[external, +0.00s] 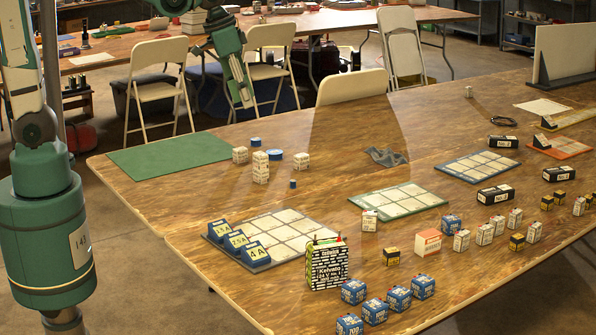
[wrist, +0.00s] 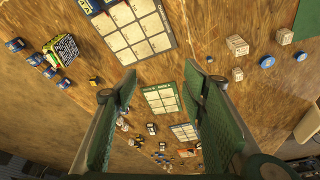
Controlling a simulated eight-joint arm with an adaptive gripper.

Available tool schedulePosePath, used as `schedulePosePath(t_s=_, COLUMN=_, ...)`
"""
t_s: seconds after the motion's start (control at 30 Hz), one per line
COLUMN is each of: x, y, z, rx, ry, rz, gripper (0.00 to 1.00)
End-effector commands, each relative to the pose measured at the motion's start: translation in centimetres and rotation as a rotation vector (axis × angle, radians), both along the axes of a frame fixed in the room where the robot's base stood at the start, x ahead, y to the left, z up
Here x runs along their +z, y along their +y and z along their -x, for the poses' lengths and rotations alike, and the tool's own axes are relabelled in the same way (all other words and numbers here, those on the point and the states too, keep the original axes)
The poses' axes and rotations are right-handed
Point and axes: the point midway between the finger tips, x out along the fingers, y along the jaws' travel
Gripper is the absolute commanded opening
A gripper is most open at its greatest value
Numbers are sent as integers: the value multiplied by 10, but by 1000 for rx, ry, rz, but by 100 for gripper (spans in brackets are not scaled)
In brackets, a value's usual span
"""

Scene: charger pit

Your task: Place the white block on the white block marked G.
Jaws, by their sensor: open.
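Several white blocks with dark markings stand near the green mat. In the external view, one white block (external: 240,155) is at left and another (external: 301,160) at right. Between them is a taller white piece (external: 261,167) that looks like two blocks stacked. In the wrist view, white blocks show at upper right (wrist: 285,36), at the taller piece (wrist: 237,45) and lower down (wrist: 237,74). I cannot read a G on any of them. My gripper (external: 245,102) hangs above and behind the blocks. In the wrist view my gripper (wrist: 160,88) is open, with nothing between its fingers.
A green mat (external: 165,157) lies left. A tile tray with blue label stands (external: 285,222), a patterned box (external: 326,265) and several small boxes fill the front and right.

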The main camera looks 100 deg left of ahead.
Motion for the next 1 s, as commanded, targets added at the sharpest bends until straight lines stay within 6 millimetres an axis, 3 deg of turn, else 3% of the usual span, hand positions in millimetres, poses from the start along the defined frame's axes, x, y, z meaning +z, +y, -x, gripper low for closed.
schedulePosePath(t_s=0.4, x=24, y=-92, z=32, rx=-126, ry=-91, rz=-32, gripper=42)
schedulePosePath(t_s=1.0, x=31, y=-198, z=94, rx=-302, ry=-228, rz=-57, gripper=42)
